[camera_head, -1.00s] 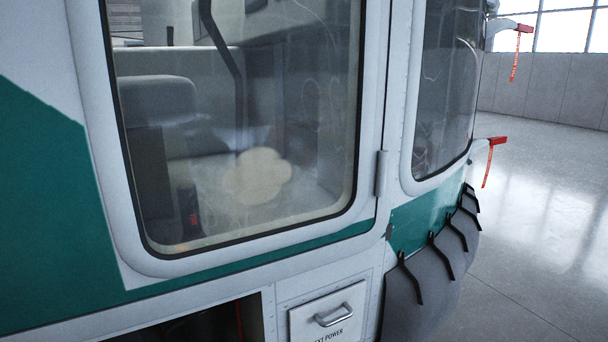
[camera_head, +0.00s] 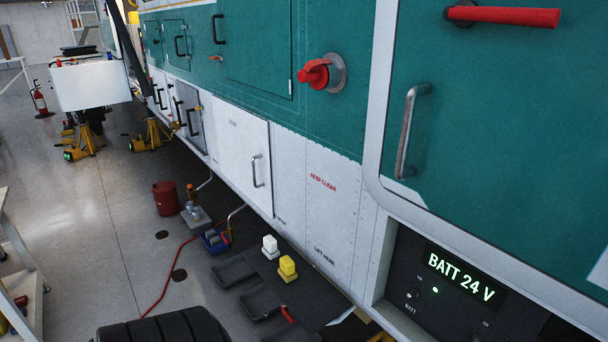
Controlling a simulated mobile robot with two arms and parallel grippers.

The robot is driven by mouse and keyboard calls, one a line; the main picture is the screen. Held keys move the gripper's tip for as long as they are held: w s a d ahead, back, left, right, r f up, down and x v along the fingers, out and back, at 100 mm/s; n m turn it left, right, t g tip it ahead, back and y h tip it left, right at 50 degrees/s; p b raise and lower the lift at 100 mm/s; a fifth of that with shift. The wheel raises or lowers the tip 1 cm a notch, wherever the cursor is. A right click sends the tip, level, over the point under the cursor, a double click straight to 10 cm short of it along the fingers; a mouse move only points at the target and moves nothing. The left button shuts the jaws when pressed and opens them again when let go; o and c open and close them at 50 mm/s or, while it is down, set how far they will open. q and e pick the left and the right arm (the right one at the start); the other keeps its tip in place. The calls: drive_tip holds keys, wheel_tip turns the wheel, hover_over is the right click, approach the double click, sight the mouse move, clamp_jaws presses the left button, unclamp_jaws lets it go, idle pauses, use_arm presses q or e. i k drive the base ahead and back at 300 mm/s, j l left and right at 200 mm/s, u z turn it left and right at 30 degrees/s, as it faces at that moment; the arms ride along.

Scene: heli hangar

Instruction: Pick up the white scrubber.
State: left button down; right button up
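A small white block-shaped thing (camera_head: 270,246), which looks like the white scrubber, stands on a dark mat on the floor beside the helicopter's lower side. A similar yellow one (camera_head: 287,268) stands just in front of it and to the right. Both appear upright and uncovered. Neither of my grippers shows in the head view.
The helicopter's green and white side (camera_head: 330,200) fills the right. Near the mat (camera_head: 234,271) are a blue tray (camera_head: 214,241), a red can (camera_head: 166,198) and a red hose (camera_head: 164,281). A black tire (camera_head: 155,329) lies at the front. Open floor (camera_head: 95,235) is to the left.

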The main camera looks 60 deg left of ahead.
sight(271, 250)
drive_tip(key=u, duration=2.05)
